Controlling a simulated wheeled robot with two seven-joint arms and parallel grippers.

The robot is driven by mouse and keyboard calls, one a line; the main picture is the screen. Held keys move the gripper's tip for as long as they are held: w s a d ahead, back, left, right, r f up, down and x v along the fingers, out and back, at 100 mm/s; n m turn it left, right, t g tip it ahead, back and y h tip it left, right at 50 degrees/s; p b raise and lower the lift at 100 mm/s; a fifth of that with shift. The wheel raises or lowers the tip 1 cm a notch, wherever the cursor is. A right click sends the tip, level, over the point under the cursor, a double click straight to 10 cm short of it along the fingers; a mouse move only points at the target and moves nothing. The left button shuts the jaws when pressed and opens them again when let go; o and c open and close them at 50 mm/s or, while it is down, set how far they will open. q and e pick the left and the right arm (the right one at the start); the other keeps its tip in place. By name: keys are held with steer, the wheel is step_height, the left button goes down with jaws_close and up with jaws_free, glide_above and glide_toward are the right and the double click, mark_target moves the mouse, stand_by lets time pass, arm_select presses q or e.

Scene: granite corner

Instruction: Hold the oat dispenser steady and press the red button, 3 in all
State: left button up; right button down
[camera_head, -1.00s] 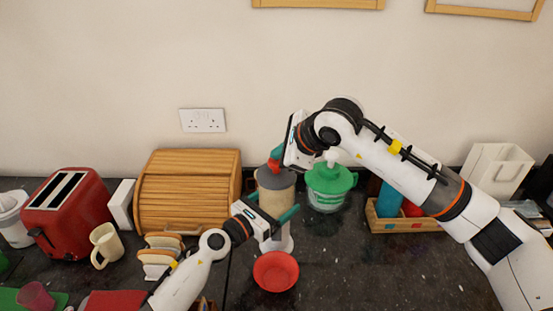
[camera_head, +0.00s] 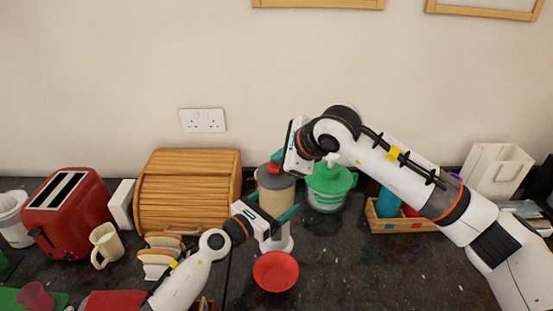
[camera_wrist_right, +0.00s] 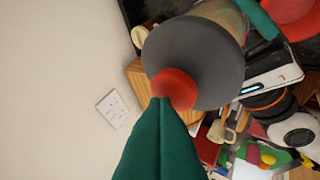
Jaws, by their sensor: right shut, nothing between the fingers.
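The oat dispenser (camera_head: 278,198) stands upright on the counter, with a clear body of oats, a grey lid and a white foot. Its red button (camera_head: 274,168) is on top; it also shows in the right wrist view (camera_wrist_right: 175,88). My left gripper (camera_head: 272,207) has its teal fingers on either side of the dispenser body, closed around it. My right gripper (camera_head: 277,158) is shut and empty, its fingertips at the button from above. In the right wrist view its green fingers (camera_wrist_right: 160,125) overlap the button's edge, apparently touching it.
A red bowl (camera_head: 276,271) sits in front of the dispenser's foot. A green-lidded container (camera_head: 328,188) stands close on the right, under my right arm. A wooden bread bin (camera_head: 188,190) is on the left. The counter at front right is clear.

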steer(key=shift+f, duration=0.35)
steer(key=shift+r, duration=1.55)
steer(key=shift+r, duration=0.15)
steer(key=shift+r, duration=2.4)
step_height(320, 180, up, 4)
steer(key=shift+f, duration=0.1)
stand_by(0.4)
